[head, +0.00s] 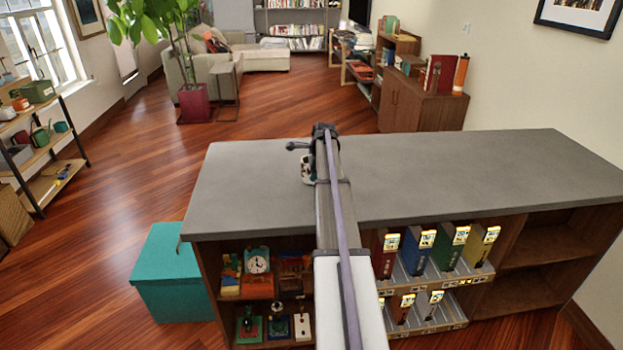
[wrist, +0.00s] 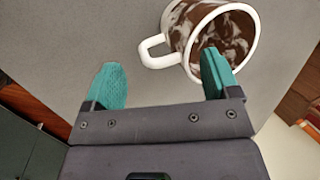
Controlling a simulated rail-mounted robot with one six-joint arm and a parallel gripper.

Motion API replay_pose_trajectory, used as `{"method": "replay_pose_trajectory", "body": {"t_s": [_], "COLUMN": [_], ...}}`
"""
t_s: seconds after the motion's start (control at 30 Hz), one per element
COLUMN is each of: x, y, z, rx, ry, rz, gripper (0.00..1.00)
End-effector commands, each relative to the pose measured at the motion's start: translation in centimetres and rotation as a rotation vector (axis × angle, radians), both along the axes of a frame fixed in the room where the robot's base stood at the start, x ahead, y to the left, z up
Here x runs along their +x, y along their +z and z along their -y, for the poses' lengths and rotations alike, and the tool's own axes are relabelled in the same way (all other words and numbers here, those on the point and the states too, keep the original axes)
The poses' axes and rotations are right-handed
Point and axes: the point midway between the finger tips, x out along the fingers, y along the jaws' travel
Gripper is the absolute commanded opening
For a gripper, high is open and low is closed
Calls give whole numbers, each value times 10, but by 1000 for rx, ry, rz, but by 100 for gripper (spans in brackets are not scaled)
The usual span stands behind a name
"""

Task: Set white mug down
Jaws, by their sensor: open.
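The white mug (wrist: 249,48) has brown marbled patches outside and in. In the wrist view it is at the upper right, its rim facing the camera and its handle (wrist: 152,52) pointing left. My gripper (wrist: 161,78) is open, with teal fingertips spread apart. The right fingertip overlaps the mug's mouth; I cannot tell whether it is inside or just in front. The handle lies above the gap between the fingers. In the head view the mug (head: 307,169) is on the grey countertop (head: 450,170), partly hidden by my arm, beside and below my gripper (head: 318,140).
The countertop is clear on both sides of the mug. Below it, shelves hold a clock (head: 257,264), small items and several coloured binders (head: 420,245). A teal box (head: 168,275) stands on the floor at left. A potted plant (head: 194,103) stands beyond.

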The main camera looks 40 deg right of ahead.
Motion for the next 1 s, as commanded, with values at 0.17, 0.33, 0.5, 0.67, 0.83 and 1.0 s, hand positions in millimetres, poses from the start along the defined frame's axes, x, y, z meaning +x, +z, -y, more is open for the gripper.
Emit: {"method": "replay_pose_trajectory", "body": {"t_s": [0.17, 0.33, 0.5, 0.67, 0.83, 1.0], "x": [12, 17, 17, 17, 17, 17], "y": [-39, -48, -45, -45, -45, -45], "z": [3, 3, 3, 3, 3, 3], "rx": [-1, 0, 0, 0, 0, 0], "ry": [2, 1, 1, 1, 1, 1], "rz": [0, 0, 0, 0, 0, 0], "gripper": [82, 82, 80, 65, 48, 32]}}
